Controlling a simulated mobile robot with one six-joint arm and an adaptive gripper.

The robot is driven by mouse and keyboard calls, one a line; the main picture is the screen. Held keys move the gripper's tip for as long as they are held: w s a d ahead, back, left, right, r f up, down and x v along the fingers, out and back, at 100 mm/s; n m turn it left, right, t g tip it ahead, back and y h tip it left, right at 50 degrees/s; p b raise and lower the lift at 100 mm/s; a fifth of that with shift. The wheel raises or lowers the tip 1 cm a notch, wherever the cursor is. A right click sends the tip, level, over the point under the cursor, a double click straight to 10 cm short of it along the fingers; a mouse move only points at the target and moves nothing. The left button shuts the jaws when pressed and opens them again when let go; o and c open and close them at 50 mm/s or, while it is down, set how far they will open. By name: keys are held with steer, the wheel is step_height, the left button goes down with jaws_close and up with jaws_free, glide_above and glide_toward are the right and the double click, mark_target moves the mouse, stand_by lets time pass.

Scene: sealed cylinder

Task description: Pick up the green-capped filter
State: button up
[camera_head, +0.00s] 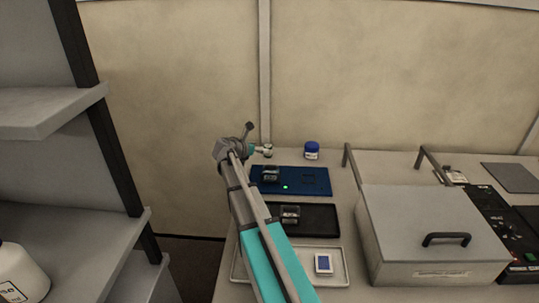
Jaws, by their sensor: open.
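I cannot make out a green-capped filter for certain. A small bright green spot (285,187) shows on the blue tray (318,170), too small to tell what it is. My arm reaches up from the bottom middle, over the left side of the trays. My gripper (250,130) is at its far end, small and partly hidden by the wrist, near the back of the bench; its jaws are open, and nothing is seen held. A small pale object (267,150) shows just right of the wrist; whether they touch is unclear.
A dark clear-sided box (270,173) sits on the blue tray and another (290,214) on the black tray (322,218). A blue-and-white item (323,263) lies on the white tray (340,268). A blue-capped jar (311,150) stands behind. A lidded grey unit (425,225) blocks the right; shelves (70,225) stand left.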

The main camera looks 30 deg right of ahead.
mark_target(268, 146)
steer(key=shift+w+d+f, duration=0.1)
steer(key=shift+d, duration=0.2)
steer(key=b+x, duration=0.1)
steer(key=x, duration=0.1)
steer(key=b+x, duration=0.1)
steer(key=x, duration=0.1)
steer(key=shift+f, duration=0.3)
steer(key=shift+w+d+f, duration=0.1)
steer(key=shift+d+f, duration=0.05)
steer(key=shift+d, duration=0.35)
steer(key=c, duration=1.1)
steer(key=shift+c, duration=0.2)
